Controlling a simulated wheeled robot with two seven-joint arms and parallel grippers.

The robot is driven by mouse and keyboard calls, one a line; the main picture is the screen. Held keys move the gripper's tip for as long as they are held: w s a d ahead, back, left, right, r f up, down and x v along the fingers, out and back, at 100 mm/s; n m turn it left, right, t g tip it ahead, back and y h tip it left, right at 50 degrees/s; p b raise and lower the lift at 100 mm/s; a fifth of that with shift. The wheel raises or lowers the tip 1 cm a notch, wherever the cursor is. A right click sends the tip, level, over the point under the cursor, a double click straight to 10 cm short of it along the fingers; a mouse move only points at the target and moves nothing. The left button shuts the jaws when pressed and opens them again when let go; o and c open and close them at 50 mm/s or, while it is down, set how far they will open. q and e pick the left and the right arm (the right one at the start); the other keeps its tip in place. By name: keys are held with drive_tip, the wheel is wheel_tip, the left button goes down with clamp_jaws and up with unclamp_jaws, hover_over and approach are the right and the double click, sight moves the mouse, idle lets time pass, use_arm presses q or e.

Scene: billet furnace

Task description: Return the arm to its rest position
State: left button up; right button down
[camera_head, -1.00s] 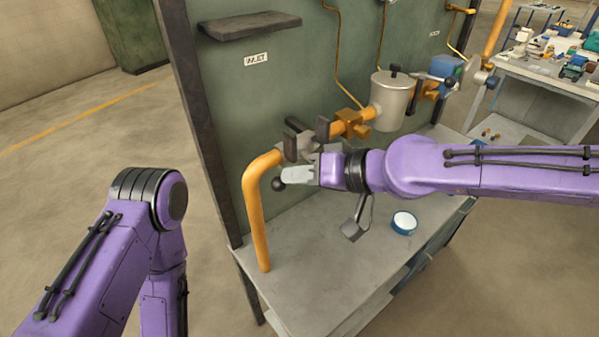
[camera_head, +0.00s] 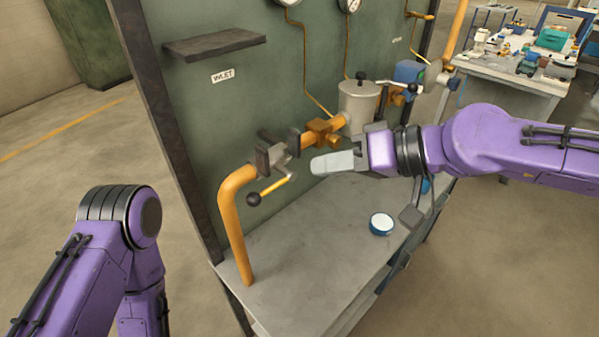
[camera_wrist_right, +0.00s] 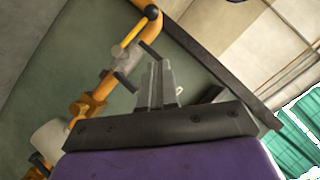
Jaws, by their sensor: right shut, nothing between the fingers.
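My right arm (camera_head: 500,145) is purple and comes in from the right in the head view. Its gripper (camera_head: 322,163) is shut and empty, held above the bench and apart from the yellow pipe's valve lever (camera_head: 270,190). In the right wrist view the shut fingers (camera_wrist_right: 156,68) point toward the pipe, and the lever with its dark ball end (camera_wrist_right: 150,12) shows beyond them. My left arm (camera_head: 105,260) shows at the lower left of the head view; its gripper is out of view.
The yellow pipe (camera_head: 232,220) rises from the grey bench (camera_head: 300,265) along a green panel (camera_head: 215,115) with a dark shelf (camera_head: 214,45). A blue-and-white round tin (camera_head: 381,224) lies on the bench. A grey canister (camera_head: 357,105) stands behind my gripper. The floor at left is clear.

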drive_tip(key=w+d+f+m+t, duration=0.1)
drive_tip(key=w+d+m+t, duration=0.1)
drive_tip(key=w+m+t, duration=0.45)
drive_tip(key=d+f+m+h+b, duration=0.1)
drive_tip(key=d+f+m+h, duration=0.25)
drive_tip(key=f, duration=0.95)
drive_tip(key=d+f+m+h+b, duration=0.25)
drive_tip(key=d+f+h, duration=0.25)
drive_tip(key=f, duration=0.8)
drive_tip(key=s+d+f+m+g+h, duration=0.1)
drive_tip(key=s+d+f+g+h, duration=0.1)
drive_tip(key=s+d+f, duration=0.45)
drive_tip(key=s+d+f+m+g+h, duration=0.1)
drive_tip(key=s+d+f+h, duration=0.25)
drive_tip(key=f, duration=0.55)
drive_tip(key=s+d+f+n+g+b, duration=0.1)
drive_tip(key=s+d+f+g, duration=0.1)
drive_tip(key=s+f, duration=0.4)
drive_tip(key=s+d+f+n+g+h+b, duration=0.1)
drive_tip(key=s+f, duration=0.5)
drive_tip(key=s, duration=0.7)
drive_tip(key=shift+d+f+n+g+b, duration=0.2)
drive_tip(key=shift+d+n+g+b, duration=0.25)
drive_tip(key=shift+d+g, duration=0.6)
